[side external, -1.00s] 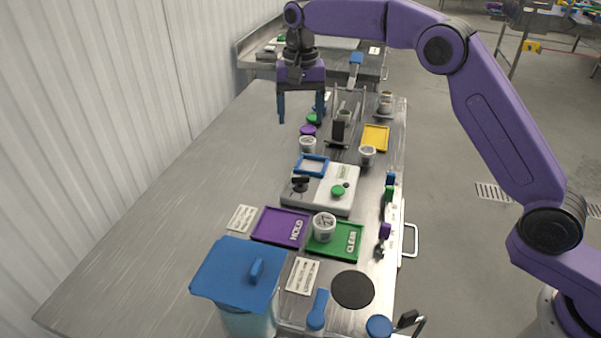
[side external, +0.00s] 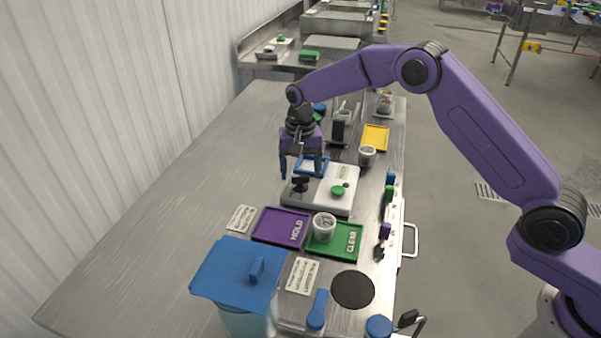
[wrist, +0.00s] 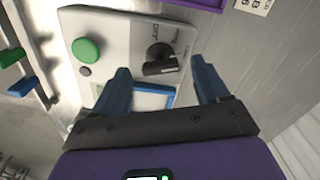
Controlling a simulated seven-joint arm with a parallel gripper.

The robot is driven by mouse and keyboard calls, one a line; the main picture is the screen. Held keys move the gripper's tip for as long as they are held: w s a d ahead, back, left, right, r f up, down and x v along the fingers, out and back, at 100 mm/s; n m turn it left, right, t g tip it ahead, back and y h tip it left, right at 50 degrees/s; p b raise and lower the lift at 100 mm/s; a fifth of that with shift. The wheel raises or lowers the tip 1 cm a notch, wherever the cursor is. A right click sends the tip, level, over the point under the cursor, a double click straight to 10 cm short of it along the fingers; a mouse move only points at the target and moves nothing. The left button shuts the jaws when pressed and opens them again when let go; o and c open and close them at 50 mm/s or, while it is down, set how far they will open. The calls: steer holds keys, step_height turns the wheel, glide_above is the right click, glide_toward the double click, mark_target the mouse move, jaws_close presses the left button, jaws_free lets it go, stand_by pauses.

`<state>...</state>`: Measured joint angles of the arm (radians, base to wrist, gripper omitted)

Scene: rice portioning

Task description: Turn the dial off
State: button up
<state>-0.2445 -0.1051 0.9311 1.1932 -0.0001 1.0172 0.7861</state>
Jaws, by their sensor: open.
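The dial (side external: 300,184) is a black knob on the left part of a white machine (side external: 335,200). In the wrist view the dial (wrist: 160,59) shows as a round black base with a bar-shaped handle, on the white machine (wrist: 118,22), beside printed lettering. My gripper (side external: 301,176) is above the machine's left side. In the wrist view my gripper (wrist: 162,75) is open, its two blue fingers apart, with the dial in line with the gap between them. I cannot tell whether either finger touches the machine.
The machine also carries a green button (side external: 337,190) and a blue-framed square (wrist: 153,97). The table's left side is clear.

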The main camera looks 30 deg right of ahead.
steer(key=shift+f, duration=0.8)
steer(key=c, duration=1.1)
steer(key=shift+o, duration=0.2)
